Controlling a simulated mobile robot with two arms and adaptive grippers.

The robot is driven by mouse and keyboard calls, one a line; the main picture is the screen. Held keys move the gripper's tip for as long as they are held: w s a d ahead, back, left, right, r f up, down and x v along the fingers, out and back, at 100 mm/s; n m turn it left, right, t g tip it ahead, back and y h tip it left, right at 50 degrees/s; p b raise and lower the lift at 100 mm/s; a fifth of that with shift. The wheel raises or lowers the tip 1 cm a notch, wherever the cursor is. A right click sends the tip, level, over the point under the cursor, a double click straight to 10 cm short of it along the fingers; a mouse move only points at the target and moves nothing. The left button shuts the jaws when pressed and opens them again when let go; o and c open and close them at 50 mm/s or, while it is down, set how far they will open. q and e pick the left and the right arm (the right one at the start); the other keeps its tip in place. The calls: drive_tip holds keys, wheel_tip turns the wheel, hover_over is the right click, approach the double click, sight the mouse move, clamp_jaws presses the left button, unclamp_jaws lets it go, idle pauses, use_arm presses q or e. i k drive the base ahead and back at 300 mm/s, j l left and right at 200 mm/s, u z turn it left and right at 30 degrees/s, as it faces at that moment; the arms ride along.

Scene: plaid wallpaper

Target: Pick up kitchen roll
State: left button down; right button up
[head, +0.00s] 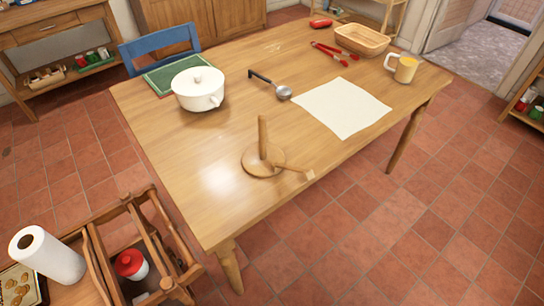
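The kitchen roll (50,257) is a white paper roll with a dark hole in its top. It is at the lower left of the head view, beside a tray of cookies (14,286) and a wooden caddy (103,262). It appears to stand upright, its lean likely from the camera angle. Neither of my grippers shows in this view, and nothing is seen touching the roll.
A wooden table (215,150) fills the middle. It bears a white pot (198,90), a wooden stand with a bare post (263,140), a ladle (283,92), a white cloth (342,107), a mug (405,70) and a basket (362,42). A blue chair (160,44) is behind. Tiled floor lies open at right.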

sight(33, 247)
drive_tip(key=u, duration=1.95)
drive_tip(key=k+j+z, duration=0.2)
drive_tip(key=j, duration=0.2)
drive_tip(key=j+z, duration=0.15)
drive_tip(key=j, duration=0.2)
drive_tip(key=k+j+z, duration=0.2)
drive_tip(key=j, duration=0.15)
drive_tip(key=k+j+z, duration=0.15)
drive_tip(key=j, duration=0.2)
drive_tip(key=k, duration=0.05)
